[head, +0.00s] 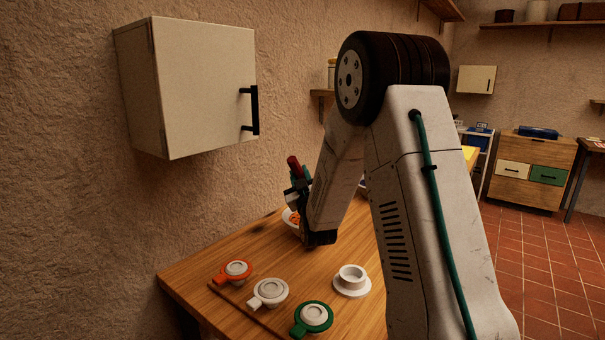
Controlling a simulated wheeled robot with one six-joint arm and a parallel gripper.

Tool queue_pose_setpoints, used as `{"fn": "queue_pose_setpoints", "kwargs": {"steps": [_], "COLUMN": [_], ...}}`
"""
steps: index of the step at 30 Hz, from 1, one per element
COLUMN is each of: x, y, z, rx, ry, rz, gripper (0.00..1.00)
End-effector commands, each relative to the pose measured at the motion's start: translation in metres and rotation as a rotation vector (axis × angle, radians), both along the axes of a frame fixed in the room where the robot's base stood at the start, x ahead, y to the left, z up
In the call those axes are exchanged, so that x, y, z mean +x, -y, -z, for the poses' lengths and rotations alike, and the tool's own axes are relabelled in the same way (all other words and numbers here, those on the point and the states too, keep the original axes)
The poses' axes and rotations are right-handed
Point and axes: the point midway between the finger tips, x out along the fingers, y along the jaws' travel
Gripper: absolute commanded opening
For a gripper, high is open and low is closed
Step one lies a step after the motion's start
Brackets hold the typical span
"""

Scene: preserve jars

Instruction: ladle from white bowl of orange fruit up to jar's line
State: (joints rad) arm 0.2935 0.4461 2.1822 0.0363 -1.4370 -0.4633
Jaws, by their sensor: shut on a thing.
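The white bowl (287,214) stands on the wooden table, mostly hidden behind my arm and gripper. Some orange fruit (295,218) shows inside it. My gripper (297,194) is above the bowl, shut on an upright, slightly tilted tool with a dark red end (293,163), seemingly the ladle's handle. The ladle's scoop is hidden, so I cannot tell whether it is in the fruit or holds any. No jar with a fill line can be made out; my arm covers part of the table.
On the table's near part lie an orange-rimmed lid (236,269), a white lid (269,292) and a green-rimmed lid (313,318). A white ring-shaped piece with a wide flange (351,279) stands right of them. A cream wall cabinet (190,85) hangs above left.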

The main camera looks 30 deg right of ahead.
Motion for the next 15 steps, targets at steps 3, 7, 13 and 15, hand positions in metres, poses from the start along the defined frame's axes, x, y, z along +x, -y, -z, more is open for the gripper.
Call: {"fn": "queue_pose_setpoints", "kwargs": {"steps": [3,7,13,15], "x": [-0.001,-0.003,-0.006,-0.007], "y": [-0.005,-0.011,-0.019,-0.022], "z": [0.003,0.006,0.010,0.011], "rx": [-0.040,-0.084,-0.153,-0.177], "ry": [0.013,0.028,0.051,0.060], "rz": [-0.001,0.000,0.000,-0.001], "gripper": [0.03,0.03,0.03,0.03]}}
